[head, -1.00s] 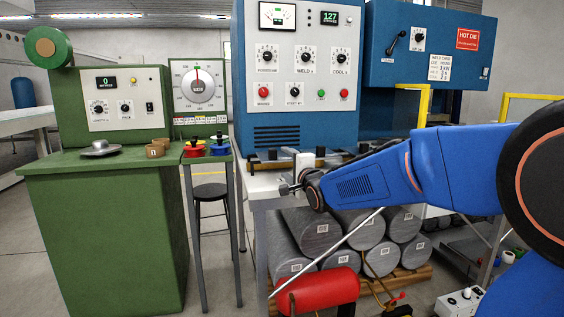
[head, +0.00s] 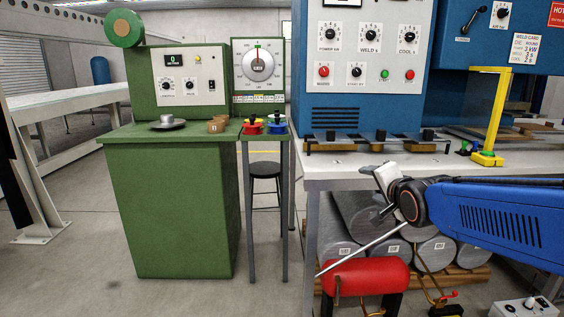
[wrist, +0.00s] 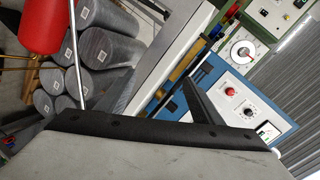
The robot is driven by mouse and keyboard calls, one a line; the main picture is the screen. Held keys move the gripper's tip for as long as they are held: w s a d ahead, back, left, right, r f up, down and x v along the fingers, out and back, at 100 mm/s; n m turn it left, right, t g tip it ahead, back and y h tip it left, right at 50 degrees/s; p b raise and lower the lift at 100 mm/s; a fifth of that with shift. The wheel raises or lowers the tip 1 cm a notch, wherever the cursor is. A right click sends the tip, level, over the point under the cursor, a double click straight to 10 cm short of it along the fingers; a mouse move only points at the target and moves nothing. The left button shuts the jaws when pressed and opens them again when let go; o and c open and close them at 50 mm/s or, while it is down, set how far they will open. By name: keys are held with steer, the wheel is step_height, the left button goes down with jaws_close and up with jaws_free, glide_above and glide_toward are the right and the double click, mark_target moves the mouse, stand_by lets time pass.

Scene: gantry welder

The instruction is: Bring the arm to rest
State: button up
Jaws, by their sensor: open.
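My blue arm (head: 490,215) reaches in from the right in the head view. My gripper (head: 381,190) is at its end, tilted, in front of the white-topped bench (head: 335,172) and close to its front edge. In the wrist view the two dark fingers of my gripper (wrist: 130,45) stand apart with nothing between them, so it is open and empty. I cannot tell from these views whether it touches the bench.
The blue welder cabinet (head: 366,60) rises behind the bench. Grey cylinders (head: 357,214) and a red tank (head: 365,276) lie below my gripper. A yellow post (head: 494,115) stands right. A green cabinet (head: 170,205) stands left, with free floor beside it.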

steer(key=s+f+n+g, duration=0.3)
steer(key=s+f+n, duration=0.1)
steer(key=s, duration=0.6)
steer(key=s+d+f+n+g, duration=0.1)
steer(key=s+f+n+g, duration=0.2)
steer(key=s+f, duration=0.3)
steer(key=s+f+n+g, duration=0.3)
steer(key=s+f+n, duration=0.2)
steer(key=s, duration=0.9)
steer(key=shift+s+d+f+g+h, duration=0.25)
steer(key=shift+s+f+g+h, duration=0.05)
steer(key=shift+s+f, duration=0.1)
